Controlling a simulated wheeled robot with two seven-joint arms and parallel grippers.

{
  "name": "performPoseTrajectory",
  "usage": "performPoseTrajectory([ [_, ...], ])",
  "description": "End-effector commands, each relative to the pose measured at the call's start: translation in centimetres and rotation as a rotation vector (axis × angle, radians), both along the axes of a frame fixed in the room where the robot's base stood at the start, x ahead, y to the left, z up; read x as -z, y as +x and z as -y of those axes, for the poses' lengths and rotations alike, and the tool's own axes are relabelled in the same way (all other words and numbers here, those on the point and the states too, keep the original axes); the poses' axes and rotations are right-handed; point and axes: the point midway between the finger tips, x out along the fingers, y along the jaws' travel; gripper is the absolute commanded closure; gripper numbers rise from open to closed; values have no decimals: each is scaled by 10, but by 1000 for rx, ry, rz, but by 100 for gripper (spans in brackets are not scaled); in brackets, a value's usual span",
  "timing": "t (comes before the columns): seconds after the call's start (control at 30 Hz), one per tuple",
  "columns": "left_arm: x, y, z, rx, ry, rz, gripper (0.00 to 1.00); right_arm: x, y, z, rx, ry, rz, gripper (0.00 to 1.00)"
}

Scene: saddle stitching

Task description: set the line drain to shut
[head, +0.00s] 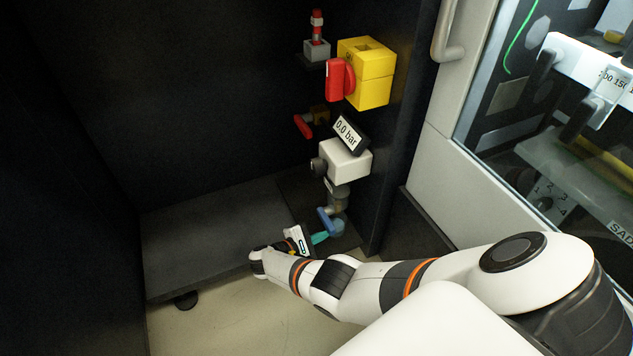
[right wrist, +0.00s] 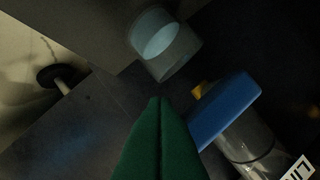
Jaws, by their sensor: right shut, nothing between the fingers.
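The line drain's blue lever (head: 326,219) is at the bottom of the column of fittings, under the white regulator block. In the right wrist view the blue lever (right wrist: 226,108) is large and lies slantwise on a grey metallic pipe (right wrist: 250,150). My right gripper (head: 322,237) is low beside the lever, its green fingers closed together and empty. In the right wrist view the fingertips (right wrist: 158,102) are just left of the lever, with no clear contact. A translucent cup (right wrist: 165,42) is past the fingertips. My left gripper is not in view.
Above are the white regulator (head: 345,161) with its "0.0 bar" display (head: 346,130), a red lever (head: 302,126), and a yellow block (head: 366,72) with a red handle (head: 335,79). A dark shelf (head: 205,235) lies left, mostly clear. Dark walls enclose the corner.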

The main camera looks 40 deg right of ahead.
Motion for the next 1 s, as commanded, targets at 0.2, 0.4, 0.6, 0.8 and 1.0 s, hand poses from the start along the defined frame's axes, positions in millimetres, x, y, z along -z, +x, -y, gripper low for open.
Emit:
performPoseTrajectory([
  [0.2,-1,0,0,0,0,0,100,-2,0,-1,4,-6,0,100],
  [0.4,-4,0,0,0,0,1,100,-8,1,-21,1,-2,1,100],
  [0.6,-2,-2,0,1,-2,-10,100,-17,2,-63,-2,0,-1,100],
  [0.8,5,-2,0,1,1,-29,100,-25,2,-98,-1,2,-1,100],
  [1.0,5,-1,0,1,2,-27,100,-29,2,-114,0,1,-2,100],
])
